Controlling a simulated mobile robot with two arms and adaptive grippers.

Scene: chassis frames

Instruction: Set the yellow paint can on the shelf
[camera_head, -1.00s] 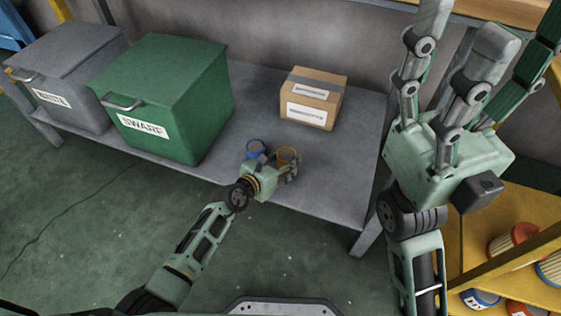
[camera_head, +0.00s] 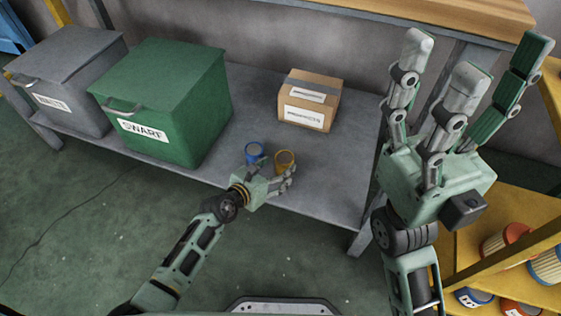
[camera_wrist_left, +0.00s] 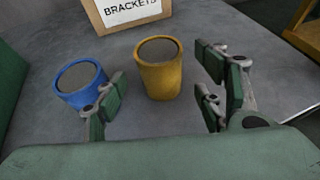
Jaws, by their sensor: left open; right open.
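The yellow paint can (camera_head: 285,160) stands upright on the grey bench, just beyond my left gripper. In the left wrist view the yellow can (camera_wrist_left: 160,72) stands between the spread fingers, a little ahead of them. My left gripper (camera_head: 277,178) is open and empty, and its fingers also show in the left wrist view (camera_wrist_left: 160,100). A blue can (camera_head: 255,151) stands just left of the yellow one, close to the left finger. My right gripper (camera_head: 465,85) is open and empty, raised with its fingers up. A yellow shelf (camera_head: 465,237) stands at the right, partly hidden behind my right arm.
A cardboard box (camera_head: 309,100) labelled BRACKETS sits behind the cans. A green SWARF bin (camera_head: 165,100) and a grey bin (camera_head: 70,85) stand on the bench (camera_head: 335,165) to the left. The bench right of the yellow can is clear.

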